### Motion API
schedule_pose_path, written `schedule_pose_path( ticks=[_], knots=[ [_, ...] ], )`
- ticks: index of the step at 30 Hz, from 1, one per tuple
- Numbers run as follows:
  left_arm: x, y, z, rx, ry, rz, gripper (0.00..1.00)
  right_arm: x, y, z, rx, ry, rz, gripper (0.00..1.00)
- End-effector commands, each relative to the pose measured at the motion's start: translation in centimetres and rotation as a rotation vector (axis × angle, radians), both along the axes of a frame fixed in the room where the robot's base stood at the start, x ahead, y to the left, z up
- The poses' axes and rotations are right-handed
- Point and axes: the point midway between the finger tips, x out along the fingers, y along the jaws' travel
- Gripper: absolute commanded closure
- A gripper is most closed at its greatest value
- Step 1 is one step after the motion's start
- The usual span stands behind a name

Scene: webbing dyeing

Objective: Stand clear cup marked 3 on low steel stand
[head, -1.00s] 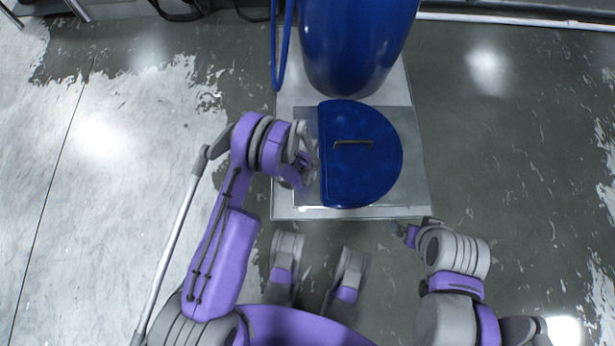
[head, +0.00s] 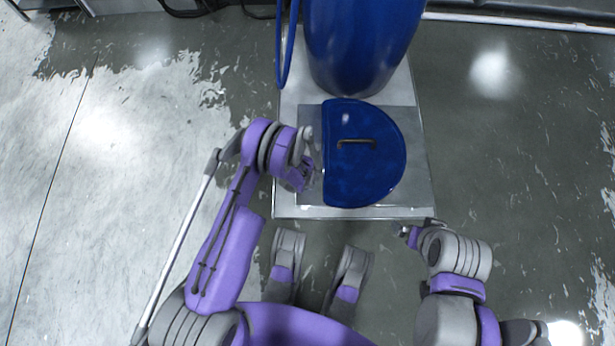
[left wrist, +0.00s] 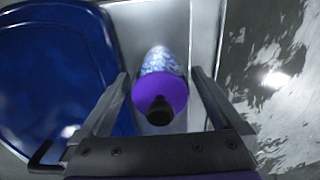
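My left gripper (head: 314,168) is at the left edge of the blue half-round lid, low over the steel surface. In the left wrist view its two fingers (left wrist: 158,85) are spread. Between them is a rounded object (left wrist: 160,62) with a mottled, see-through-looking side, a purple face and a black knob-like spot. It may be the clear cup; no number is readable. Narrow gaps show between it and the fingers. A grey steel plate (head: 311,192), perhaps the low stand, lies under the lid. My right gripper (head: 401,230) is at the plate's front right corner; its finger opening is unclear.
The blue lid (head: 363,180) with a dark handle covers much of the steel plate. A tall blue barrel (head: 362,45) stands behind it on the pale base (head: 293,95). A blue hose (head: 287,45) hangs left of the barrel. Open floor lies on both sides.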

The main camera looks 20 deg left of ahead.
Motion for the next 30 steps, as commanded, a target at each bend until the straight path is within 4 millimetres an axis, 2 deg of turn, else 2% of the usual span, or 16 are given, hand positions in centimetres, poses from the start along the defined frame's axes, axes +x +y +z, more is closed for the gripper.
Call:
schedule_pose_path(
  ticks=[8, 11, 21, 25, 30],
  knots=[
    [0.0, 0.0, 0.8, 0.0, 0.0, 0.0, 0.0, 0.0, 0.0, 0.1, 0.0, 0.0, 0.0, 0.0],
    [0.0, 0.0, 2.4, 0.0, 0.0, 0.0, 0.0, -0.1, 0.0, 0.4, 0.0, 0.001, 0.0, 0.0],
    [-0.1, 0.0, 9.7, 0.0, 0.0, 0.0, 0.0, -0.4, 0.0, 1.8, 0.0, 0.001, 0.0, 0.0],
    [0.0, 0.0, 11.4, 0.0, 0.0, 0.0, 0.0, -0.4, 0.0, 2.2, 0.0, 0.0, 0.0, 0.0],
    [0.0, 0.0, 12.3, 0.0, 0.0, 0.0, 0.0, -0.4, 0.0, 2.3, 0.0, 0.0, 0.0, 0.0]
  ],
)
